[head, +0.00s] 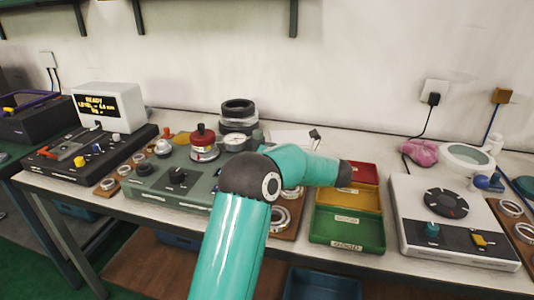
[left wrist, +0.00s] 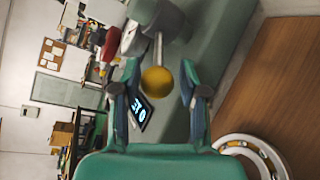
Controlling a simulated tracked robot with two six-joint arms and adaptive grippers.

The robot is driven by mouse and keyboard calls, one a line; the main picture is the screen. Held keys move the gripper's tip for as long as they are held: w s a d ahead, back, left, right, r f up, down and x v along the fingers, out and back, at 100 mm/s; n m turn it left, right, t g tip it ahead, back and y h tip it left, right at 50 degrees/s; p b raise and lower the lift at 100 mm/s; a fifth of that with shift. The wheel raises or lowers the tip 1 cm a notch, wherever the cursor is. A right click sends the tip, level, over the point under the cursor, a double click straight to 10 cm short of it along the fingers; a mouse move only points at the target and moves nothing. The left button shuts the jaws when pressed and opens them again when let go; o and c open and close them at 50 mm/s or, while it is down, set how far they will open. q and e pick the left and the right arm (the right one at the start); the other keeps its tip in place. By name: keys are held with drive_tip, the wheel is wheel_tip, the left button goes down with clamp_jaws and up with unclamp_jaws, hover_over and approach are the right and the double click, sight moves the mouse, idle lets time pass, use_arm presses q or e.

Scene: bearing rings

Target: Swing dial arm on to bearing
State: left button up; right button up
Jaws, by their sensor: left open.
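In the left wrist view a yellow ball (left wrist: 157,81) sits on the end of a metal rod (left wrist: 158,48), which comes from a grey-green housing (left wrist: 150,14). My left gripper (left wrist: 158,92) is open, with one finger on each side of the ball; I cannot tell if either touches it. A pale metal bearing ring (left wrist: 235,146) lies on a wooden board at the lower right. In the head view the green gauge bench (head: 150,186) carries a red-topped post (head: 204,147) and a white dial (head: 235,140). My teal arm hides the bench's right side, the yellow ball and my left gripper there.
A wooden board (head: 291,230) with rings lies right of the arm. Red, yellow and green bins (head: 346,246) stand beside it, then a white device (head: 455,215) with a black disc. Black rings (head: 238,108) are stacked behind. A display box (head: 108,104) stands at the left.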

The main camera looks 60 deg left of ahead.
use_arm(q)
drive_tip(key=v, duration=1.2)
drive_tip(key=shift+w, duration=0.1)
drive_tip(key=shift+a+f, duration=0.1)
idle(0.3)
